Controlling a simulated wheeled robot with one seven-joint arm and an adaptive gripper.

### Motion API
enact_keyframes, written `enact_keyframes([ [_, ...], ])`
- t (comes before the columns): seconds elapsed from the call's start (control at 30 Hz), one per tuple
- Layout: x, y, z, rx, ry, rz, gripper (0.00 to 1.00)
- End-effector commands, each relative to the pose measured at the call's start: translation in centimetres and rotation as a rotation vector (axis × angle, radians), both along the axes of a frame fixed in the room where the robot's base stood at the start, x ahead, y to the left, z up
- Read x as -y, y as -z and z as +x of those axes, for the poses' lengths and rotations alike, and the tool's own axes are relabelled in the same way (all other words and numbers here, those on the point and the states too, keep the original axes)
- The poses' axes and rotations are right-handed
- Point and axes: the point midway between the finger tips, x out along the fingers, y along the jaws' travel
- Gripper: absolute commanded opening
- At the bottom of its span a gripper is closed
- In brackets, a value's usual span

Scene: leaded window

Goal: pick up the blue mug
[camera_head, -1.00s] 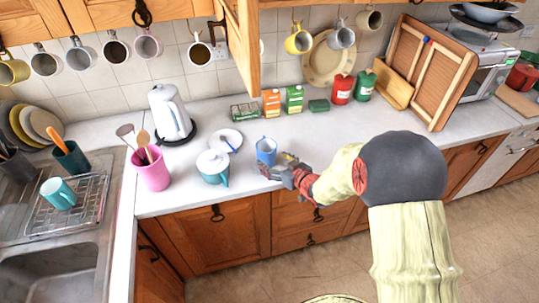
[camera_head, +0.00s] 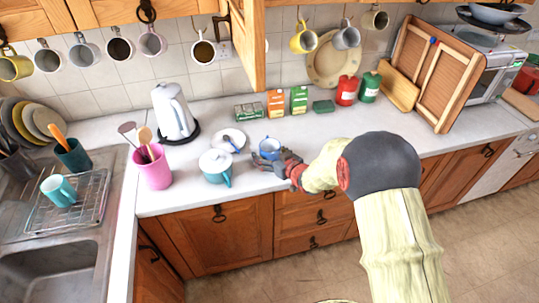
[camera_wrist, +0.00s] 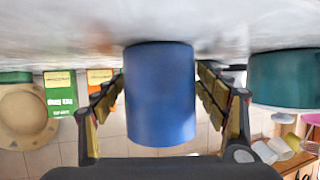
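In the upside-down wrist view, the blue mug (camera_wrist: 160,95) fills the middle, between my two fingers (camera_wrist: 160,84). The fingers stand open, one on each side, with a visible gap on both sides.
The teal pot (camera_head: 215,167) and a white saucer (camera_head: 229,140) are close on the left. A pink utensil holder (camera_head: 152,168) and a kettle (camera_head: 173,113) stand further left. Boxes (camera_head: 276,103) and canisters (camera_head: 346,90) line the wall. The counter to the right is clear.

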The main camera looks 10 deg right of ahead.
Motion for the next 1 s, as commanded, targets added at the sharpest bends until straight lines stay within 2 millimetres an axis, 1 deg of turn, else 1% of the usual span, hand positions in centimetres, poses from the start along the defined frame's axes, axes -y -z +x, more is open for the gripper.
enact_keyframes([
  [0.07, 0.01, 0.00, -0.01, 0.000, 0.000, 0.000, 0.66],
  [0.87, 0.02, 0.00, -0.02, 0.000, 0.000, 0.000, 0.20],
  [1.0, 0.01, -0.11, 0.04, 0.002, 0.000, 0.000, 0.19],
])
